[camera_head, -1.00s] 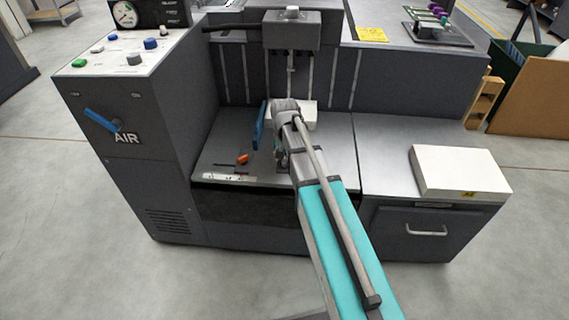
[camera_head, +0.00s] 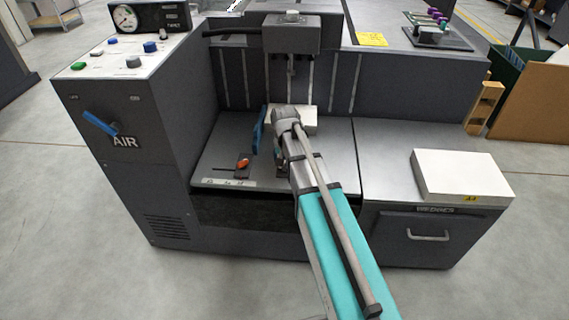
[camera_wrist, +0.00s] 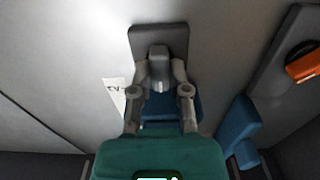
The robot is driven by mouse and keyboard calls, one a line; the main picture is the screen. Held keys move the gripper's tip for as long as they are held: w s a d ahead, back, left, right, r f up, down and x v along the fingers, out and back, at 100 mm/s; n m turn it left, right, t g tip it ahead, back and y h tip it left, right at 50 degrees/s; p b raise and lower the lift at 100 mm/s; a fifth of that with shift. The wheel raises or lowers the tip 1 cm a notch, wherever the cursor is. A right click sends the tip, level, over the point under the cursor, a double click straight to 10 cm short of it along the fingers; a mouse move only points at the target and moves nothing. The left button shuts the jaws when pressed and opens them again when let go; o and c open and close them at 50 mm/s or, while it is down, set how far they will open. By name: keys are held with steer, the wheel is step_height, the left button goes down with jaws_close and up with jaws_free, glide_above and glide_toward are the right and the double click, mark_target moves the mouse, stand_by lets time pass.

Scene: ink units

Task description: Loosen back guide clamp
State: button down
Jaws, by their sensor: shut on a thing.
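My gripper (camera_wrist: 160,92) is shut, its two grey fingers closed around a grey upright piece (camera_wrist: 158,56) that I take for the back guide clamp. This piece stands over a dark grey plate (camera_wrist: 160,32) on the metal bed. A blue block (camera_wrist: 176,106) shows partly between and behind the fingers. The exact contact is hard to see. In the head view my own arm hides the fingers and the clamp. Another clamp with an orange lever (camera_head: 243,163) lies to the left, beside an upright blue guide (camera_head: 259,134); the lever also shows in the wrist view (camera_wrist: 304,66).
A white stack (camera_head: 300,121) lies on the bed behind my wrist. The control cabinet with a blue AIR lever (camera_head: 100,123) stands left. A white block (camera_head: 460,175) sits on the right-hand top. The metal bed right of my arm (camera_head: 335,150) is clear.

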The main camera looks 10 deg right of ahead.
steer(key=shift+n, duration=0.6)
steer(key=n, duration=0.3)
steer(key=shift+n, duration=2.5)
steer(key=c, duration=0.6)
jaws_free()
steer(key=shift+m, duration=0.3)
